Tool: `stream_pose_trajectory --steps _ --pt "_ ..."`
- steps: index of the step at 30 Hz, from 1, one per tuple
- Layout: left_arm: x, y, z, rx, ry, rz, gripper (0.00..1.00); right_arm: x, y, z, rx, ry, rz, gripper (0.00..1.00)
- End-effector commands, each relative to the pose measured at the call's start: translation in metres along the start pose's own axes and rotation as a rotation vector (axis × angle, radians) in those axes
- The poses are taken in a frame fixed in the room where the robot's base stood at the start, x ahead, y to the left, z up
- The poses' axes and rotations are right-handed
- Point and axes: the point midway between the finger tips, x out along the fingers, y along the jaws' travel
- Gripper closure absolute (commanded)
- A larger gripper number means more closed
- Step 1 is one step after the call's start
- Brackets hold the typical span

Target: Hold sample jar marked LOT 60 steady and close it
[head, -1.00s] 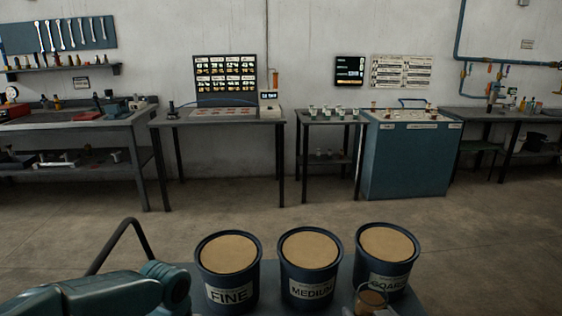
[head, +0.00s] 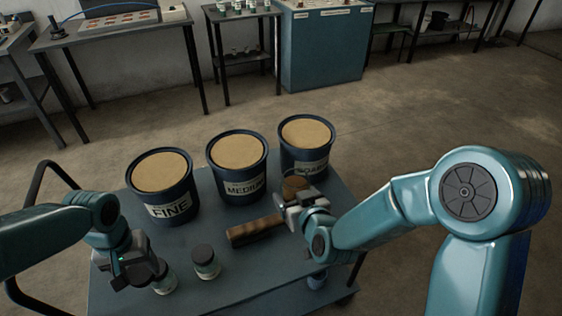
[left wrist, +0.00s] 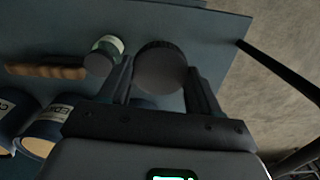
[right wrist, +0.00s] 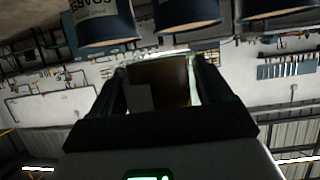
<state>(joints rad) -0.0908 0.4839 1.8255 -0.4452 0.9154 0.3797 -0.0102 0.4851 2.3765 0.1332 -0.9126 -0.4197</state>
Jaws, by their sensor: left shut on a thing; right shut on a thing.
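My left gripper (head: 150,272) is shut on a dark round lid, which shows between its fingers in the left wrist view (left wrist: 160,66). A jar with a pale label (head: 165,284) stands directly below that gripper; I cannot tell whether the lid sits on it. My right gripper (head: 297,203) is shut on a clear jar with brown contents (right wrist: 160,82), held up in front of the COARSE bucket; in the head view its brown top (head: 295,185) shows. No lid shows on it. No LOT 60 marking is readable in any view.
A second jar with a dark lid (head: 205,258) stands on the cart top (head: 235,290), near a brown ribbed cylinder (head: 256,232). FINE (head: 165,195), MEDIUM (head: 238,180) and COARSE (head: 308,150) buckets line the cart's back edge. Benches stand beyond the open floor.

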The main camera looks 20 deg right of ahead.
Motion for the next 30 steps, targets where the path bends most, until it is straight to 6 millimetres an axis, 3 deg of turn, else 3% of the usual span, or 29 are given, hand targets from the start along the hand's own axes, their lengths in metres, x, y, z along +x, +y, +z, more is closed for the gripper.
stream_pose_trajectory --steps 12,18,24,30 --pt "0.0 0.0 0.0 0.0 0.0 0.0 0.65 -0.018 -0.095 0.063 -0.16 -0.005 -0.395 0.76" --pt "0.0 0.0 0.0 0.0 0.0 0.0 0.65 -0.025 -0.13 0.085 -0.222 -0.002 -0.545 0.76" --pt "0.0 0.0 0.0 0.0 0.0 0.0 0.65 -0.028 -0.145 0.094 -0.249 0.001 -0.605 0.76" --pt "0.0 0.0 0.0 0.0 0.0 0.0 0.65 -0.028 -0.146 0.094 -0.251 0.001 -0.61 0.76"
